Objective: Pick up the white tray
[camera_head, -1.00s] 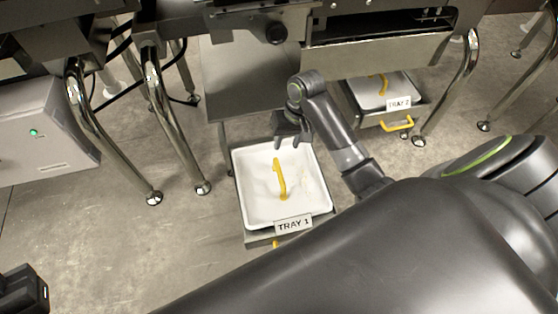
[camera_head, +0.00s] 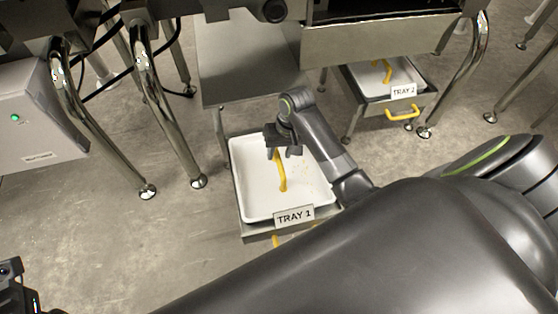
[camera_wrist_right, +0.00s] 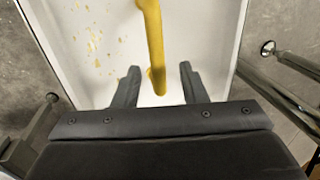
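The white tray (camera_head: 250,205) with a yellow bar handle (camera_head: 281,176) sits on a low metal stand labelled TRAY 1 (camera_head: 294,215). My right gripper (camera_head: 284,153) is over the far part of the tray, at the far end of the handle. In the right wrist view, the gripper's two fingers (camera_wrist_right: 158,85) are apart, with the yellow handle (camera_wrist_right: 153,45) showing between and ahead of them. The fingers do not press on the handle. The white tray floor (camera_wrist_right: 200,40) has small yellowish specks. Part of my left gripper (camera_head: 15,285) shows at the lower left edge; its fingers are unclear.
A second white tray labelled TRAY 2 (camera_head: 403,91) with yellow handles stands under the machine at the back right. Chrome legs (camera_head: 160,110) and a grey box (camera_head: 35,125) stand at the left. The floor left of the first tray is clear.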

